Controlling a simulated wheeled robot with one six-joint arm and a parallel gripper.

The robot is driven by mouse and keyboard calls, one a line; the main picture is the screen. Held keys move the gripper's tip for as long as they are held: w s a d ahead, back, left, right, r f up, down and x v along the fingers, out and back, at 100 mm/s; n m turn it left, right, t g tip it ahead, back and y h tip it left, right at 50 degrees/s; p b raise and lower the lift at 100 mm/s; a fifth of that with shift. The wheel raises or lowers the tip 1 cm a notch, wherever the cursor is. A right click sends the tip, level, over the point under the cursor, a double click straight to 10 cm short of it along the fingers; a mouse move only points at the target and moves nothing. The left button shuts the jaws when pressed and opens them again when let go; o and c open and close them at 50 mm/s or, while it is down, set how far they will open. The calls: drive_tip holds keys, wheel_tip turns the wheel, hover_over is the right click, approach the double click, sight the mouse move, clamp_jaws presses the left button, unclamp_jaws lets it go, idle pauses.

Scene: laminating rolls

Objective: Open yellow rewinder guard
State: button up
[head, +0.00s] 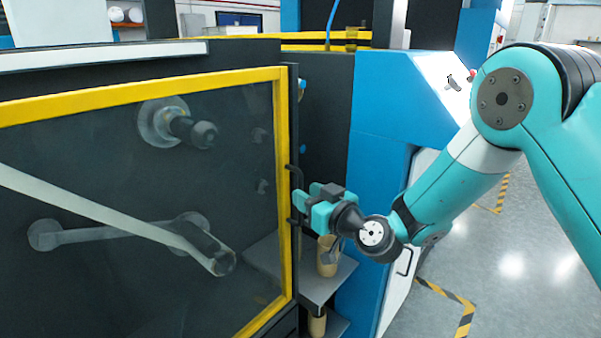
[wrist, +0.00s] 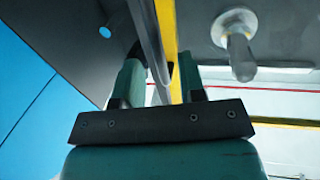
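The yellow-framed guard (head: 282,180) with its clear panel fills the left of the head view. Beyond its right edge an opening shows the dark machine interior, so the guard appears ajar. A dark bar handle (head: 291,208) stands on that edge. My gripper (head: 309,201) is just right of the handle, pointing at it. In the wrist view my gripper's fingers (wrist: 161,83) are apart, one on each side of the guard's edge, with the yellow frame (wrist: 168,40) between them. Whether they touch the handle is hidden.
A grey shelf (head: 318,284) with tan rolls (head: 328,262) lies below my gripper. A blue machine body (head: 375,160) stands to the right, behind my arm. Open grey floor (head: 520,255) with striped marking lies at the right. A roller (head: 185,128) shows behind the clear panel.

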sight(300, 221)
drive_tip(key=shift+p+x, duration=0.5)
drive_tip(key=shift+x, duration=1.05)
drive_tip(key=shift+c, duration=0.2)
clamp_jaws()
